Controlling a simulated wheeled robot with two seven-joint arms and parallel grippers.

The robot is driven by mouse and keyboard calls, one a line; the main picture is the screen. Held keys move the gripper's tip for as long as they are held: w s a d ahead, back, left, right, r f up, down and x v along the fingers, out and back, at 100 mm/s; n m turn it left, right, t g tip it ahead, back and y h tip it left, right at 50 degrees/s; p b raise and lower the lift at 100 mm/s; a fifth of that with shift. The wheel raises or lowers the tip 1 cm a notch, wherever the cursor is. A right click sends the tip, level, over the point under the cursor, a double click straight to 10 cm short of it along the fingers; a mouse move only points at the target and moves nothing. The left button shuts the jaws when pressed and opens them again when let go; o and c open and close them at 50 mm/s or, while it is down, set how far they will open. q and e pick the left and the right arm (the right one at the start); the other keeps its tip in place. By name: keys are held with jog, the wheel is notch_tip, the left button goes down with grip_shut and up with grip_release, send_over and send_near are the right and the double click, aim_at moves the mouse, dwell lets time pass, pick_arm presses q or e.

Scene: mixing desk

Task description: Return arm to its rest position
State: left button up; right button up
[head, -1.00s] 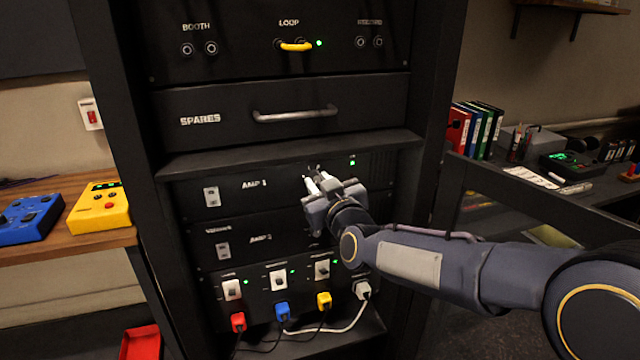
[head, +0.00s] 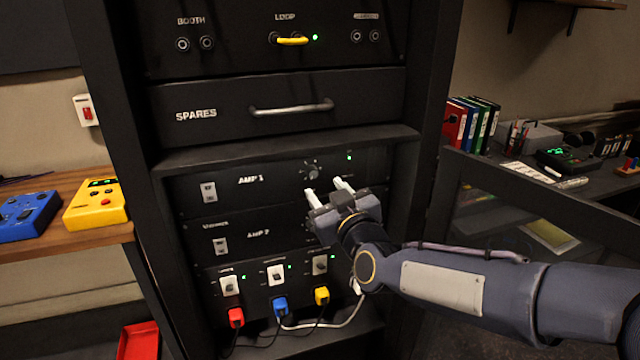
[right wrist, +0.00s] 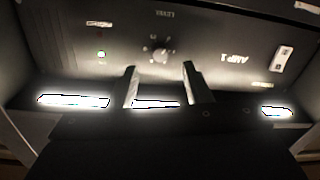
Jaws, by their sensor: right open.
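My right gripper (head: 327,188) is open and empty in front of the rack, just below the round knob (head: 311,170) of the AMP 1 panel (head: 262,186). Its two pale fingertips point at the panel and stand apart from the knob. In the right wrist view the two fingers (right wrist: 160,75) are spread, with the knob (right wrist: 160,52) beyond and between them. The right arm reaches in from the right edge of the head view. My left gripper is not in view.
The SPARES drawer (head: 206,118) is above AMP 1. Below are AMP 2 (head: 279,240) and a switch row with red (head: 236,317), blue (head: 280,305) and yellow (head: 321,295) plugs. A side desk with folders (head: 474,125) is right; a yellow box (head: 97,204) sits left.

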jog(key=shift+v, duration=1.1)
